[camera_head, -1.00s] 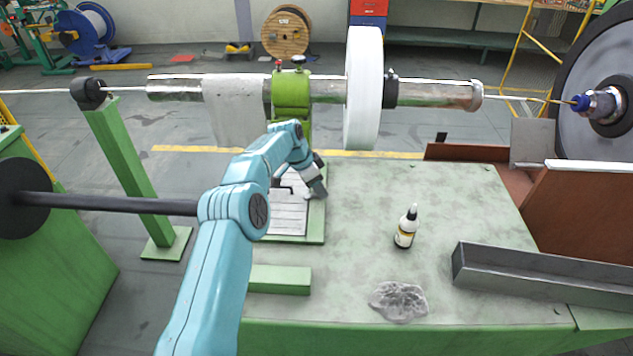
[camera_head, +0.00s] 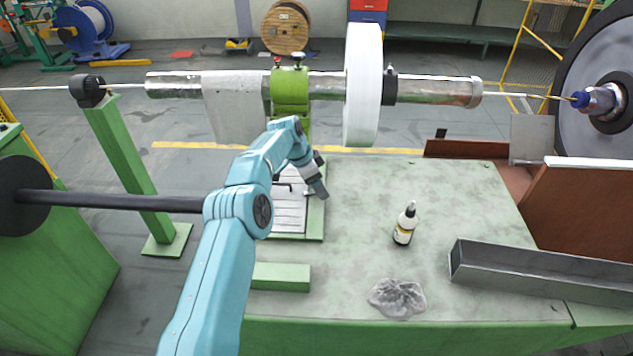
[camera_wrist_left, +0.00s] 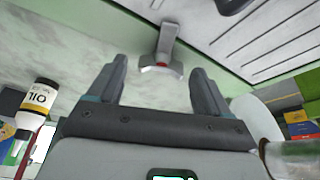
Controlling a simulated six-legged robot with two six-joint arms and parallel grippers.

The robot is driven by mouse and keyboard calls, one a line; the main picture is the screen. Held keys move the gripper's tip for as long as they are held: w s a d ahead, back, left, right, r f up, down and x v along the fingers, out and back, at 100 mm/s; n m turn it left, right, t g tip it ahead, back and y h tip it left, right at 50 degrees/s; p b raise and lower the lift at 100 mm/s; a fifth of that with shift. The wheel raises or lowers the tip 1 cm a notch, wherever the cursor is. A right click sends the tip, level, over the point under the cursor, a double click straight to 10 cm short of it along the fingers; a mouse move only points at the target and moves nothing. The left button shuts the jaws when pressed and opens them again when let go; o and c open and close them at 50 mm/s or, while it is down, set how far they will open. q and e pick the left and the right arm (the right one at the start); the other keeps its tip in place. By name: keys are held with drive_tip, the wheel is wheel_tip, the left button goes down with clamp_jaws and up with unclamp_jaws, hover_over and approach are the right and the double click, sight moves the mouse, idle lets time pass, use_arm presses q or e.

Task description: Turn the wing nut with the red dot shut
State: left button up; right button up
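In the head view my left gripper (camera_head: 321,192) points down at the right edge of a slotted plate (camera_head: 291,218) on the green table. The nut is too small there to make out clearly. My right gripper is in neither view.
A green clamp (camera_head: 290,91) holds a horizontal tube behind the plate, with a white disc (camera_head: 363,85) beside it. An oil bottle (camera_head: 405,224), a crumpled clear lump (camera_head: 397,298) and a grey channel (camera_head: 535,270) are on the table. The middle of the table (camera_head: 365,200) is clear.

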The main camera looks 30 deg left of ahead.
use_arm(q)
drive_tip(key=shift+s+a+r, duration=0.1)
drive_tip(key=shift+s+r, duration=0.1)
drive_tip(key=shift+r, duration=0.1)
drive_tip(key=b+v, duration=0.2)
drive_tip(key=v, duration=0.6)
wheel_tip(320, 180, up, 7)
drive_tip(key=p, duration=0.2)
hover_over(306, 193)
drive_tip(key=s+a, duration=0.2)
drive_tip(key=shift+s+d+r, duration=0.1)
drive_tip(key=shift+s, duration=0.15)
